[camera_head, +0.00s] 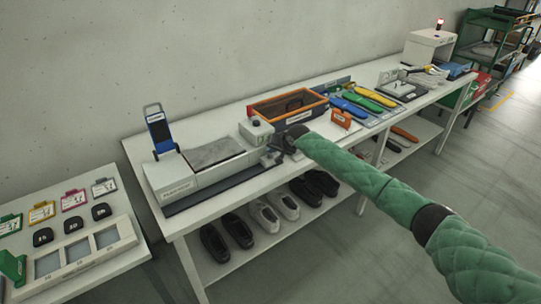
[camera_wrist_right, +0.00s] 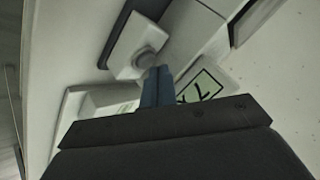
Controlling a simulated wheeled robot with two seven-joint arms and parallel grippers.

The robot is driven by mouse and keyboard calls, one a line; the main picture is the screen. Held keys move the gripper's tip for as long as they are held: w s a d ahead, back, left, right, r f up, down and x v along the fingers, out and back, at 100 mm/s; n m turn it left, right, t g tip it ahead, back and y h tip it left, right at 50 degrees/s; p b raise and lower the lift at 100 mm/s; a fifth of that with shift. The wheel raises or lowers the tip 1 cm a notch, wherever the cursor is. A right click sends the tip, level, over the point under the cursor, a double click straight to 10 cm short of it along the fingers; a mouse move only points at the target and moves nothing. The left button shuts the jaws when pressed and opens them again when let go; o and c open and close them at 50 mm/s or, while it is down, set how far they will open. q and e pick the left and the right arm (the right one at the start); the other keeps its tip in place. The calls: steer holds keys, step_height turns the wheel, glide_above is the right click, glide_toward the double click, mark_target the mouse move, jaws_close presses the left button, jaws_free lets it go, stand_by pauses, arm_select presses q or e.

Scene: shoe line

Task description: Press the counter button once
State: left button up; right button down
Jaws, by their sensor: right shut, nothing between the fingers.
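A small white box with a round grey button (camera_head: 256,122) on top stands on the white table, between the grey-topped machine and the orange-rimmed bin. It looks like the counter. My right gripper (camera_head: 272,154) is just in front of this box, at the table's front side. In the right wrist view the closed blue-grey fingers (camera_wrist_right: 158,72) point toward a round grey button (camera_wrist_right: 146,58) on a white block. The fingertips appear close to the button; I cannot tell whether they touch it. The fingers hold nothing. My left gripper is out of view.
The white machine (camera_head: 178,181) with a blue-faced stand is left of the box. An orange-rimmed bin (camera_head: 270,105) and an orange sign (camera_head: 341,119) are to the right. Several coloured tools lie further right. Shoes stand on the shelf below.

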mark_target(272, 156)
steer(key=shift+f, duration=0.5)
stand_by(0.7)
stand_by(0.3)
steer(key=shift+r, duration=0.15)
steer(key=shift+r+p, duration=0.55)
steer(key=shift+r, duration=0.25)
steer(key=shift+r+p, duration=1.7)
steer(key=shift+r, duration=0.8)
